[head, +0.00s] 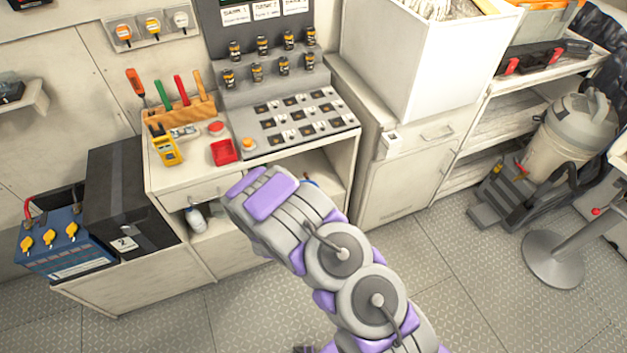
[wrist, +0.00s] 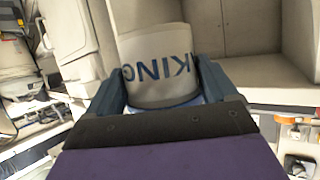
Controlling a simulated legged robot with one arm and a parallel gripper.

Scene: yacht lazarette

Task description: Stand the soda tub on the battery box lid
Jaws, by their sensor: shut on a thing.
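The soda tub (wrist: 150,42) is a pale tub with dark lettering reading "KING", partly cut off. My gripper (wrist: 160,88) is shut on it, one finger on each side, in the wrist view. In the head view my forearm hides the gripper and tub, in front of the open lower shelf of the bench. The battery box (head: 115,195) is a black box with a white "2" label, at the left end of the bench. Its dark lid faces up and looks bare. The gripper is to the right of the box and apart from it.
A blue battery (head: 62,243) with yellow caps stands left of the box. A white bottle (head: 197,217) stands below the drawer. The floor in front is clear.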

